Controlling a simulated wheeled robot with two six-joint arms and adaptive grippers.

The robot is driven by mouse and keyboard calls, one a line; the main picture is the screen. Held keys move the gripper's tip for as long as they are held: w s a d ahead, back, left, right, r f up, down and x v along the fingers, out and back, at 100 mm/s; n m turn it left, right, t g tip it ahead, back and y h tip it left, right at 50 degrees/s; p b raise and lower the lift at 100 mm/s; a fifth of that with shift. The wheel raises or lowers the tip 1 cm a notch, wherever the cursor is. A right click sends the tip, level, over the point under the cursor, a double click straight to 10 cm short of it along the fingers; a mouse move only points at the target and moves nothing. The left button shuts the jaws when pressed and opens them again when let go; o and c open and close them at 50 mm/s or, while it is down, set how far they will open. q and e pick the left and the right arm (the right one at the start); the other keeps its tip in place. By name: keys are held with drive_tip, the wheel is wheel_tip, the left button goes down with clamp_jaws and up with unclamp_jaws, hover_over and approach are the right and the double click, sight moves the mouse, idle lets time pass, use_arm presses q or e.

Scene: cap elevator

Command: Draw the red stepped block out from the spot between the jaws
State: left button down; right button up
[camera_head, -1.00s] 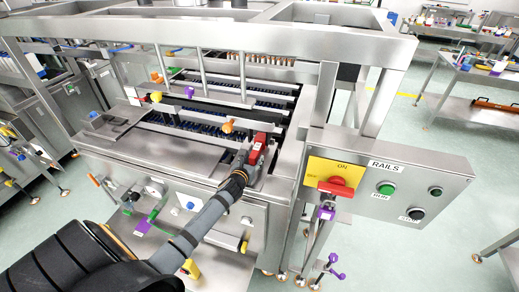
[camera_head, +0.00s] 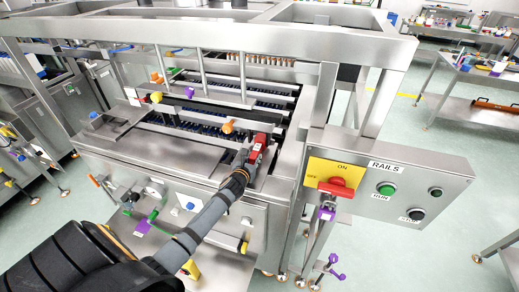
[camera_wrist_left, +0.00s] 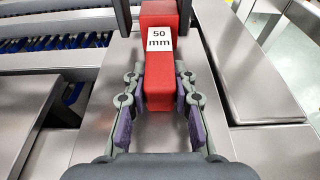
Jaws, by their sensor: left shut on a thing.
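The red stepped block (camera_wrist_left: 159,85) has a white "50 mm" label on top in the left wrist view. It also shows in the head view (camera_head: 259,141), at the right end of the machine's rails. My left gripper (camera_wrist_left: 159,98) has one finger on each side of the block's near part and is shut on it. In the head view, my left gripper (camera_head: 243,158) reaches the block from the front. The block's far end runs between two dark uprights at the top of the left wrist view. My right gripper is in neither view.
A steel machine frame (camera_head: 250,40) stands over the rails, with posts near the arm. A control box (camera_head: 400,185) with a red switch (camera_head: 336,187) stands to the right. Flat steel plates (camera_wrist_left: 255,75) flank the block. Orange and yellow knobs line the rails.

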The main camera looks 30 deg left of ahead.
use_arm(q)
drive_tip(key=shift+r+p, duration=0.1)
drive_tip(key=shift+p, duration=0.3)
drive_tip(key=shift+s, duration=0.1)
drive_tip(key=shift+s+d, duration=0.15)
drive_tip(key=shift+s, duration=0.45)
drive_tip(key=shift+s+d, duration=0.15)
drive_tip(key=shift+s, duration=0.4)
drive_tip(key=shift+s+d+p, duration=0.2)
drive_tip(key=shift+s+d, duration=0.05)
drive_tip(key=shift+s, duration=0.8)
drive_tip(key=shift+s+d+p, duration=0.15)
drive_tip(key=shift+s+d, duration=0.1)
drive_tip(key=shift+s, duration=0.8)
drive_tip(key=shift+s+d, duration=0.2)
drive_tip(key=shift+s, duration=0.6)
drive_tip(key=shift+s+d, duration=0.2)
drive_tip(key=shift+s, duration=0.55)
drive_tip(key=shift+r, duration=0.1)
drive_tip(key=shift+r+p, duration=1.4)
drive_tip(key=shift+p, duration=0.25)
